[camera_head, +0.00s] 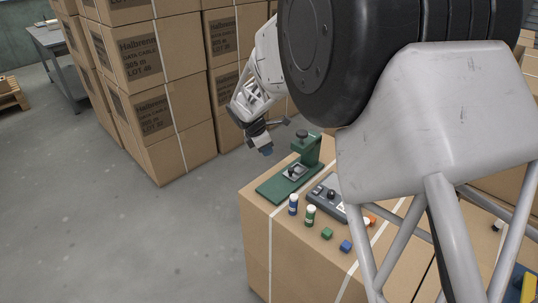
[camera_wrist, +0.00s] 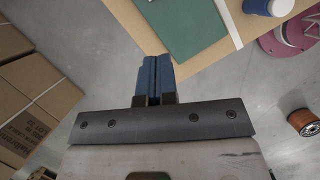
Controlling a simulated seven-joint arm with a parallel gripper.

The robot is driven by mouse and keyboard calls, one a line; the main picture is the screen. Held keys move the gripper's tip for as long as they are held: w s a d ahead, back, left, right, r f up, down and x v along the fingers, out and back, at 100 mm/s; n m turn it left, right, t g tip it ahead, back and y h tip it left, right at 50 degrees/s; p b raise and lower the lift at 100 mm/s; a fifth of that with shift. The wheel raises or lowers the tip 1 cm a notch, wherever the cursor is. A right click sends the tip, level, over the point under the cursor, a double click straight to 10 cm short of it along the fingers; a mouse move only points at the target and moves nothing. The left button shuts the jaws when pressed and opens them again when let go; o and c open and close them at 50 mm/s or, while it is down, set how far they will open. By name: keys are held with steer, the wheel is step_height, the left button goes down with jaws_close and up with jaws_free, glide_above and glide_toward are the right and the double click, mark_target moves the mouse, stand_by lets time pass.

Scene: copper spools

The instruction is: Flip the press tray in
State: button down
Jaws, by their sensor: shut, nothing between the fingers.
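A green press (camera_head: 313,150) stands on a cardboard box (camera_head: 262,232), its flat green base plate (camera_head: 274,188) reaching toward the box's left corner. A small dark and metallic part (camera_head: 294,172) sits on the base under the press head; I cannot tell for sure whether this is the tray. In the wrist view a plain green plate (camera_wrist: 187,28) shows at the box corner. My gripper (camera_head: 266,151) hangs in the air to the left of the press, apart from it. Its blue fingers (camera_wrist: 154,66) are closed together with nothing between them.
A blue-and-white bottle (camera_head: 293,205), a green-labelled bottle (camera_head: 310,215), a green cube (camera_head: 327,233), a blue cube (camera_head: 346,246) and a grey control box (camera_head: 324,191) stand near the press. Stacked cartons (camera_head: 150,85) rise behind. A magenta spool (camera_wrist: 285,42) and a copper spool (camera_wrist: 304,123) lie lower down.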

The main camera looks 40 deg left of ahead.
steer(key=shift+s+r, duration=0.1)
stand_by(0.3)
steer(key=shift+s, duration=0.55)
glide_toward(288, 176)
steer(key=s+f, duration=0.1)
steer(key=s+a+f, duration=0.1)
steer(key=f, duration=0.1)
steer(key=shift+s+a+f, duration=0.15)
steer(key=shift+w+d+f, duration=0.15)
steer(key=shift+w+d, duration=0.1)
steer(key=shift+w, duration=0.2)
steer(key=shift+w+d+f, duration=0.1)
steer(key=shift+w+d, duration=0.1)
steer(key=shift+w, duration=0.25)
steer(key=shift+w+d+f, duration=0.1)
steer(key=shift+w+d, duration=0.15)
steer(key=shift+w, duration=0.25)
steer(key=shift+w+d, duration=0.25)
steer(key=shift+w, duration=0.2)
